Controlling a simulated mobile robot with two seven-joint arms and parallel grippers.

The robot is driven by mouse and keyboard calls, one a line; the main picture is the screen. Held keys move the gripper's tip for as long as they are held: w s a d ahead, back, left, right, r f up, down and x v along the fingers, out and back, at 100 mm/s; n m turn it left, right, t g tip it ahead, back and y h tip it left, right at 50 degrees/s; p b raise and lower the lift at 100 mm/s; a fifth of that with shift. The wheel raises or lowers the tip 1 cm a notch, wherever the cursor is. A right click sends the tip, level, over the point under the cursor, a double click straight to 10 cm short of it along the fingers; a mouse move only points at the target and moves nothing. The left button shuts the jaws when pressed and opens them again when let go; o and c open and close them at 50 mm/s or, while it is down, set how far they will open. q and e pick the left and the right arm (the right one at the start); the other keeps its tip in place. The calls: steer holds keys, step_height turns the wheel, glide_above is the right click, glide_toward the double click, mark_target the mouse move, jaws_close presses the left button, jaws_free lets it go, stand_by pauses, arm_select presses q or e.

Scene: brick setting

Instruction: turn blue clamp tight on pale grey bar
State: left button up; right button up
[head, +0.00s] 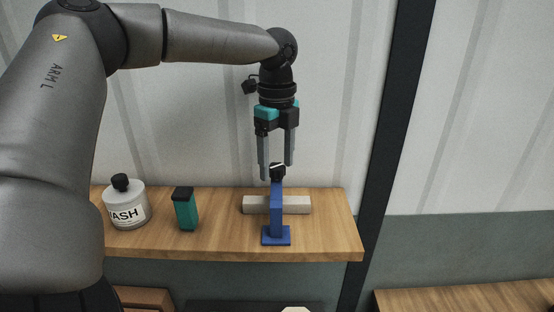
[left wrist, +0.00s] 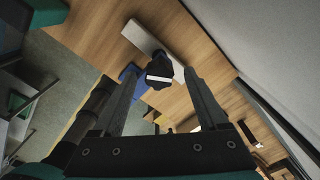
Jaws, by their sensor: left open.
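The blue clamp (head: 276,212) stands upright on the wooden shelf, with a black knob (head: 277,171) with a white mark on top. The pale grey bar (head: 296,205) lies on the shelf behind the clamp's post and shows on both sides of it. My left gripper (head: 276,172) points down from above, its open fingers at the height of the knob's top. In the left wrist view the knob (left wrist: 160,72) appears between the fingertips, with a gap on both sides. The bar (left wrist: 150,36) and part of the blue clamp (left wrist: 128,72) show beyond it. My right gripper is not in view.
A white bottle (head: 126,205) with a black cap and a green container (head: 186,210) with a dark lid stand on the shelf (head: 335,225) left of the clamp. A pale wall is close behind. A dark post (head: 391,130) rises to the right.

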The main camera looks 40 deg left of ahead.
mark_target(277, 166)
arm_select(q)
step_height(277, 166, up, 15)
steer(key=shift+r, duration=0.15)
stand_by(0.4)
stand_by(0.5)
